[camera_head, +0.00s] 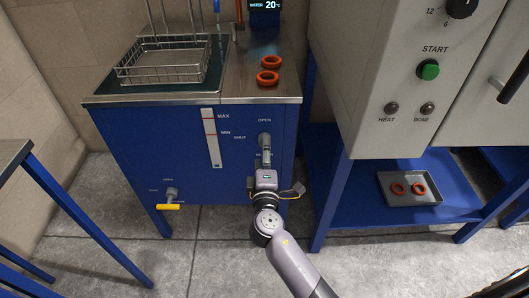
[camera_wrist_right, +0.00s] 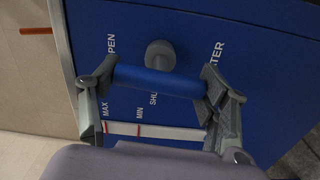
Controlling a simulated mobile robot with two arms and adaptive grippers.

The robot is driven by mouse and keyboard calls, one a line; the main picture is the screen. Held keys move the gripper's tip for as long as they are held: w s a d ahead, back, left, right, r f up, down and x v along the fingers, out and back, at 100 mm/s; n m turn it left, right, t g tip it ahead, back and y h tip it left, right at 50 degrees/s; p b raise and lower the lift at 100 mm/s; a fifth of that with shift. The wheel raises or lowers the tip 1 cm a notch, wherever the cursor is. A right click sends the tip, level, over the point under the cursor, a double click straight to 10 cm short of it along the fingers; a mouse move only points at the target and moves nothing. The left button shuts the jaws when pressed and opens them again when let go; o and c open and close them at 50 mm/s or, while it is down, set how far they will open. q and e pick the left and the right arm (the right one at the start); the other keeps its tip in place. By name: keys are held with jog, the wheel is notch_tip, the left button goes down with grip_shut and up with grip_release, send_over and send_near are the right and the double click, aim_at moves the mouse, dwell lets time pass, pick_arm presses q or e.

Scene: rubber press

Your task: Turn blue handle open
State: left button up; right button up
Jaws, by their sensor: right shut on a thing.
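The blue handle (camera_wrist_right: 155,80) sits in front of its grey round stem (camera_wrist_right: 160,55) on the blue panel. It lies lengthwise between the OPEN and WATER labels, with SHUT beside it and partly covered. My right gripper (camera_wrist_right: 158,82) is shut on the handle, one finger at each end. In the head view, my right gripper (camera_head: 265,160) is at the front of the blue tank cabinet (camera_head: 200,150), just below the valve's grey stem (camera_head: 265,139); it hides most of the handle there. My left gripper is in neither view.
A lower valve with a yellow lever (camera_head: 168,207) is on the cabinet's left. A wire basket (camera_head: 165,65) and orange rings (camera_head: 268,77) are on top. At right stand the grey press (camera_head: 385,70) and a blue shelf with a ring tray (camera_head: 410,200).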

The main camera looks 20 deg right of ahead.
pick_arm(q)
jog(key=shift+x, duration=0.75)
pick_arm(e)
jog(key=shift+n, duration=0.6)
jog(key=o, duration=1.2)
jog(key=shift+c, duration=0.2)
jog(key=v, duration=1.2)
